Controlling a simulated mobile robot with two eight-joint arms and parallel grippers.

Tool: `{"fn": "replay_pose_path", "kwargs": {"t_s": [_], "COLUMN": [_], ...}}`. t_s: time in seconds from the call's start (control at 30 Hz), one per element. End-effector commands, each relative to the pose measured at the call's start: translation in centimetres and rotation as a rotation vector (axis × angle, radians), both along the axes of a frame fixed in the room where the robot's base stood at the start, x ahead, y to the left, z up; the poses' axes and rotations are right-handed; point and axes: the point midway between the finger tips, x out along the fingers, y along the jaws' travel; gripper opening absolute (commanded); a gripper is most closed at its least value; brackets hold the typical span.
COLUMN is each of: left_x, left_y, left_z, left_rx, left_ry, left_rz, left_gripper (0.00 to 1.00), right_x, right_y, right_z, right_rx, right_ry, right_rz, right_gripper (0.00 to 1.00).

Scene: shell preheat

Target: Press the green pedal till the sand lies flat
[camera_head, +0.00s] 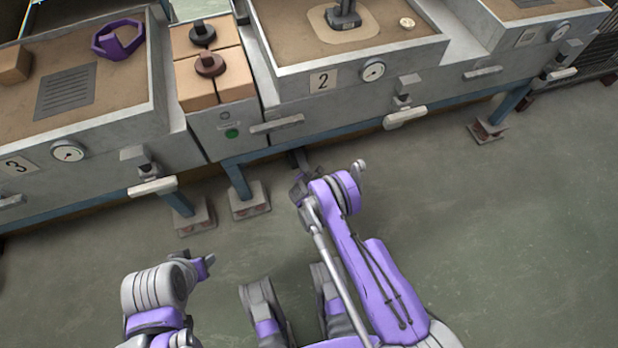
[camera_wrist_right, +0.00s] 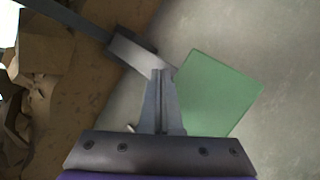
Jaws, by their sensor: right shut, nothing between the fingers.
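The green pedal (camera_wrist_right: 218,95) is a flat square plate in the right wrist view, low over the floor. My right gripper (camera_wrist_right: 161,75) is shut and empty, its tips beside the pedal's left edge; I cannot tell if they touch it. In the head view the right gripper (camera_head: 300,160) reaches to the bench's underside, and the pedal does not show there. Brown sand fills bench box 2 (camera_head: 290,45) and box 3 (camera_head: 118,92); it looks mostly level around the things in it. My left gripper (camera_head: 205,265) is over the floor, its fingers unclear.
A purple ring part (camera_head: 118,40) and a dark grate (camera_head: 66,92) lie in box 3. Dark knobs (camera_head: 208,65) sit on tan blocks between the boxes. A green button (camera_head: 231,133) is on the bench front. Blue bench legs (camera_head: 238,182) stand nearby. Floor at right is clear.

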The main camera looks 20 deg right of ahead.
Motion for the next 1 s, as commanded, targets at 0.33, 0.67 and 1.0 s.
{"fn": "replay_pose_path", "kwargs": {"t_s": [0.33,0.67,1.0], "left_x": [0.0,0.0,-0.05], "left_y": [0.0,0.0,0.0], "left_z": [0.0,0.0,0.2], "left_rx": [0.0,0.0,0.0], "left_ry": [0.0,0.0,0.001], "left_rz": [0.0,0.0,0.0], "left_gripper": [0.5,0.5,0.5], "right_x": [-0.04,-0.04,0.01], "right_y": [0.0,0.0,0.01], "right_z": [-0.8,-0.78,0.13], "right_rx": [0.0,0.0,0.0], "right_ry": [0.0,0.0,0.0], "right_rz": [0.0,0.0,0.0], "right_gripper": [0.0,0.0,0.0]}}
